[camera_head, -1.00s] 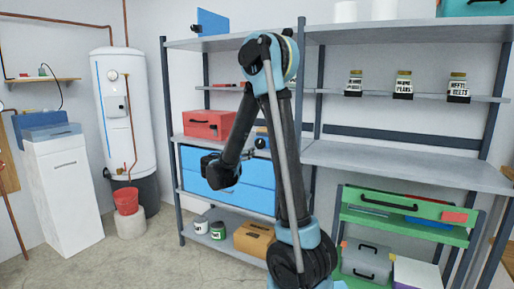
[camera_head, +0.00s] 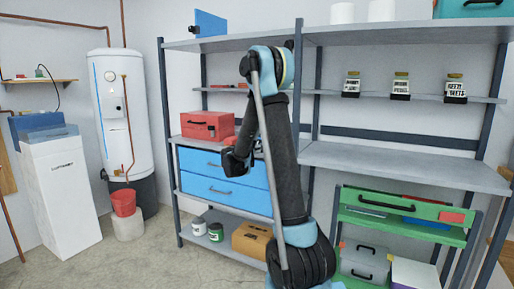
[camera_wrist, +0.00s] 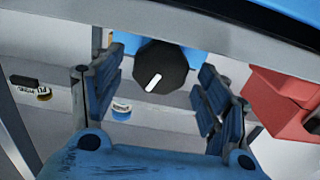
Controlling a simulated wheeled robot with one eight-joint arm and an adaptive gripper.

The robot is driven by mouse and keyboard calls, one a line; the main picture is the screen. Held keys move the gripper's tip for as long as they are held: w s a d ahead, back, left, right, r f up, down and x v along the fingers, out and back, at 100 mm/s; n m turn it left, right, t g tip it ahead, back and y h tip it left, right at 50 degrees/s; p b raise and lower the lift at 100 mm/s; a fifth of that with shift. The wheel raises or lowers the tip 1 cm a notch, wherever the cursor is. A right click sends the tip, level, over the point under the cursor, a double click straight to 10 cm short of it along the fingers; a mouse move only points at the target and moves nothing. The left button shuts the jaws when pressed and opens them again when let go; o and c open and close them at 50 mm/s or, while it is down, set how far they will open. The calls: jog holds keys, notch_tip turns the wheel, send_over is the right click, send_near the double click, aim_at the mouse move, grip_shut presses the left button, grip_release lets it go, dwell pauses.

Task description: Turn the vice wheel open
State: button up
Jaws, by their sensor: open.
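A black faceted knob (camera_wrist: 162,72) with a white mark shows in the wrist view, with blue surfaces beside it; it looks like the vice wheel. My gripper (camera_wrist: 160,88) is open, one finger on each side of the knob in the picture. I see no clear contact, and the depth gap is hard to tell. In the head view my arm stands in front of the shelves, and its dark wrist end is in front of the middle shelf, near the red toolbox. The vice is not clearly visible there, and my fingertips cannot be made out.
The red toolbox (camera_head: 207,125) stands on the middle shelf, above blue drawers (camera_head: 221,190). It seems to show right of my fingers in the wrist view (camera_wrist: 285,103). Labelled jars (camera_head: 400,87) stand on an upper shelf. The right-hand shelf board (camera_head: 400,163) is clear.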

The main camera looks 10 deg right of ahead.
jog(key=shift+x, duration=1.35)
jog(key=c, duration=1)
jog(key=shift+w+a+n, duration=0.1)
jog(key=shift+n, duration=1.05)
jog(key=shift+w+a+n, duration=0.1)
jog(key=shift+n, duration=1.05)
jog(key=shift+c, duration=0.2)
jog(key=o, duration=1)
jog(key=shift+o, duration=0.2)
jog(key=shift+s, duration=0.1)
